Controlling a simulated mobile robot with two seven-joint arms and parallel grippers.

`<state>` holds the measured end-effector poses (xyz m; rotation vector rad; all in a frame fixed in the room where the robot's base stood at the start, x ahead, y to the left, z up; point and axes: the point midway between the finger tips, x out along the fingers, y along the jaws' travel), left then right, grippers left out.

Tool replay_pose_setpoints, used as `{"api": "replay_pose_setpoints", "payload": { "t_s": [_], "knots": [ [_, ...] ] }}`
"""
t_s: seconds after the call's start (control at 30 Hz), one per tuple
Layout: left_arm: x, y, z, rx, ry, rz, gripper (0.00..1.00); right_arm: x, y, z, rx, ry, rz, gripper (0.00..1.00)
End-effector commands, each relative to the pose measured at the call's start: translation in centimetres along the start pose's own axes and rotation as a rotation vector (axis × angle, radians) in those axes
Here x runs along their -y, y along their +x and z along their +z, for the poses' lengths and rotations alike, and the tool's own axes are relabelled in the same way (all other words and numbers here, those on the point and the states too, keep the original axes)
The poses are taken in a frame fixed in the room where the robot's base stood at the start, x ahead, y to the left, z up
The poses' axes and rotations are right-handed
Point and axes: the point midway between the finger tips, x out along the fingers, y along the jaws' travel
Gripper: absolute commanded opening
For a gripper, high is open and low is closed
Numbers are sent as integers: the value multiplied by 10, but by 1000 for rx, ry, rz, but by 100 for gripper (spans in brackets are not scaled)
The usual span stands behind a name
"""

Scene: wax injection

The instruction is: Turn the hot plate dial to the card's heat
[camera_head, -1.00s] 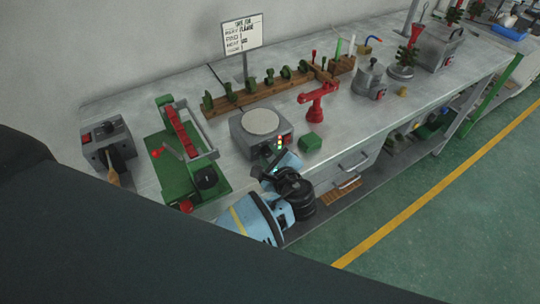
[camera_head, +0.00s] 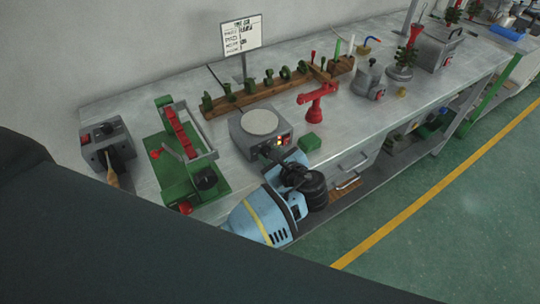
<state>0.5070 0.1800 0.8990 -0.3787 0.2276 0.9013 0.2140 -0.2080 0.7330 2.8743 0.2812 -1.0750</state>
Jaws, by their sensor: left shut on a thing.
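The hot plate (camera_head: 248,139) is a grey box with a round pale top, standing near the bench's front edge. Small red and yellow marks show on its front face. Its dial is hidden by my left gripper (camera_head: 284,153), which is at that front face, shut on what appears to be the dial. My blue left arm reaches up to it from below, and the wrist covers the fingertips. The dial's setting cannot be read. The white card (camera_head: 241,35) stands on a post behind the hot plate; its printed lines are too small to read surely. My right gripper is not in view.
A wooden rack (camera_head: 237,101) with green pieces lies behind.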

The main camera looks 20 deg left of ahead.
Motion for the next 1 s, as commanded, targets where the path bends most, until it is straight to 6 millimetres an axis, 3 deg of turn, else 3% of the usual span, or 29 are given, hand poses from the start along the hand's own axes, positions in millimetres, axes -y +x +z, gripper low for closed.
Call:
{"api": "replay_pose_setpoints", "payload": {
  "t_s": [0.33, 0.87, 0.9, 1.0],
  "knots": [
    [1, 0, -1, 6, 138, 53, 5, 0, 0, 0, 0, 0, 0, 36],
    [1, 0, -1, 7, 161, 61, 5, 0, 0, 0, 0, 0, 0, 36],
    [1, 0, -1, 7, 161, 61, 33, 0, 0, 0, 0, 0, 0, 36],
    [1, 0, -1, 7, 160, 60, 46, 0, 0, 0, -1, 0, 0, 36]
  ]
}}
